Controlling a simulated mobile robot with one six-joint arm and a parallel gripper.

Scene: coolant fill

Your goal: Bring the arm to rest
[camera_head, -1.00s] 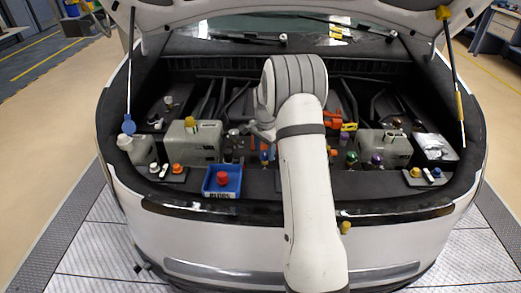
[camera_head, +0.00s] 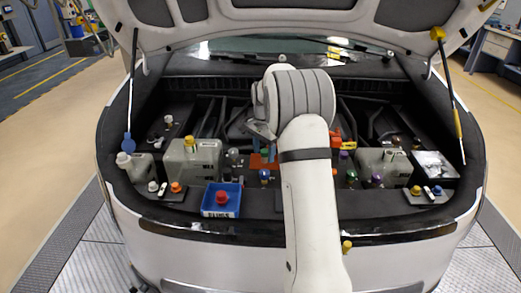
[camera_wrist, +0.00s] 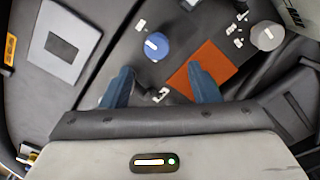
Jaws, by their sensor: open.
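My arm rises from the bottom of the head view in front of the open car bay. My gripper shows in the wrist view (camera_wrist: 163,88) as two blue fingertips, set apart with nothing between them. It hangs above the dark bay floor, short of a blue cap (camera_wrist: 156,46) and an orange-brown plate (camera_wrist: 214,68). In the head view my forearm and wrist hide most of the gripper and part of the bay's middle.
A blue bin (camera_head: 221,200) holding a red cap (camera_head: 221,197) stands at the bay's front edge. Pale tanks stand left (camera_head: 193,160) and right (camera_head: 383,166). The raised hood (camera_head: 180,30) hangs above, held by struts at left (camera_head: 131,95) and right (camera_head: 452,95).

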